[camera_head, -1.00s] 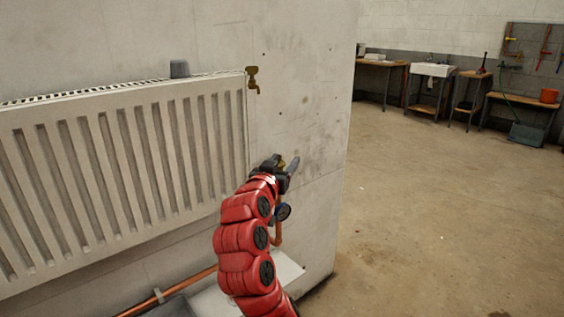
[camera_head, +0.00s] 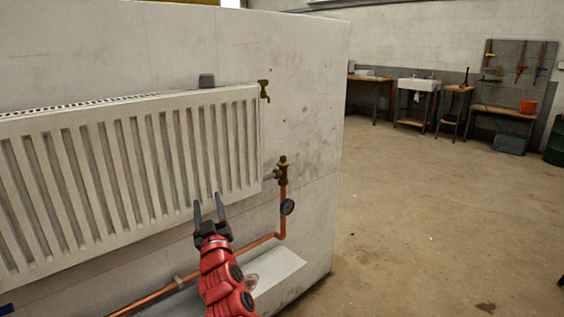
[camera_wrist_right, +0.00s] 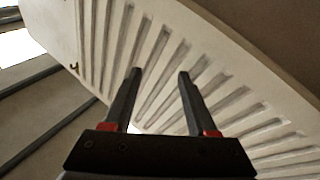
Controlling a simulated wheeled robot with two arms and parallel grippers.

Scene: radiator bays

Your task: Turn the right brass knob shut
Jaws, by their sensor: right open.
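The brass knob (camera_head: 283,161) sits on top of a brass valve at the lower right end of the white radiator (camera_head: 120,170), above a copper pipe. Whether it is turned open or shut I cannot tell. My right gripper (camera_head: 208,205) is open and empty, left of and lower than the knob in the head view, in front of the radiator's lower right part. Its two fingers (camera_wrist_right: 156,75) show in the right wrist view with only radiator fins beyond them. The knob cannot be made out in that view.
The floor right of the wall is clear.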

